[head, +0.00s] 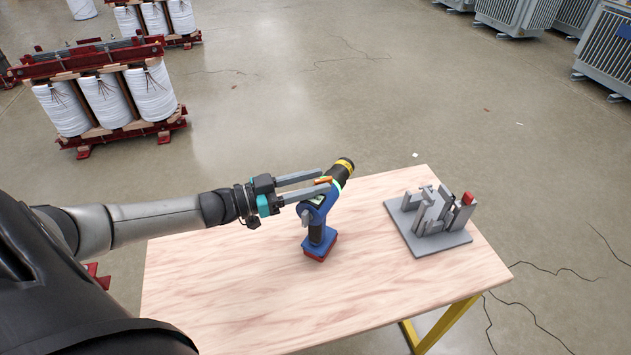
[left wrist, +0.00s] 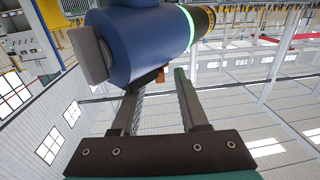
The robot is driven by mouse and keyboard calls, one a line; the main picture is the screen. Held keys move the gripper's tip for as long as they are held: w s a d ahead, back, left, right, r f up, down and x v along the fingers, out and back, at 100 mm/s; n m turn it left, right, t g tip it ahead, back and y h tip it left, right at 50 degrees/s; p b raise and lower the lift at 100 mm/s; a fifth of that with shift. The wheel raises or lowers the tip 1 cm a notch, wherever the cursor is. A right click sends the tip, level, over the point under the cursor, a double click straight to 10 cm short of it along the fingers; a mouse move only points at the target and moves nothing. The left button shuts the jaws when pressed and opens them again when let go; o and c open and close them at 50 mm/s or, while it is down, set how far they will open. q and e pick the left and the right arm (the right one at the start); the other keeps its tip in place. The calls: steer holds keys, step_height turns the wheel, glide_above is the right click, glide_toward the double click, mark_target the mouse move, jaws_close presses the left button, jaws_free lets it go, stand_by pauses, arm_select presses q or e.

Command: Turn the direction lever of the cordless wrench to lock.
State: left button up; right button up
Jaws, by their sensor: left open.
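The cordless wrench (head: 318,225) stands upright on the wooden table, blue with a red base and a black and yellow nose pointing up and to the right. My left gripper (head: 326,181) is open at the wrench's upper body, its two fingers reaching in from the left. A small orange-brown lever (head: 323,180) shows between the fingers. In the left wrist view the blue wrench body (left wrist: 145,45) fills the top, with a green ring, and the lever (left wrist: 161,75) hangs below it near the fingertips (left wrist: 158,82). Contact with the lever cannot be told. My right gripper is out of view.
A grey fixture plate (head: 440,243) with grey upright blocks and one red piece stands at the right of the table (head: 220,290). The table's front left is clear. Transformer coils (head: 105,100) and grey metal units (head: 520,14) stand on the floor beyond.

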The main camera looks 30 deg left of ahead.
arm_select(q)
steer(key=shift+w+d, duration=0.2)
steer(key=shift+w, duration=0.1)
jaws_close()
stand_by(0.5)
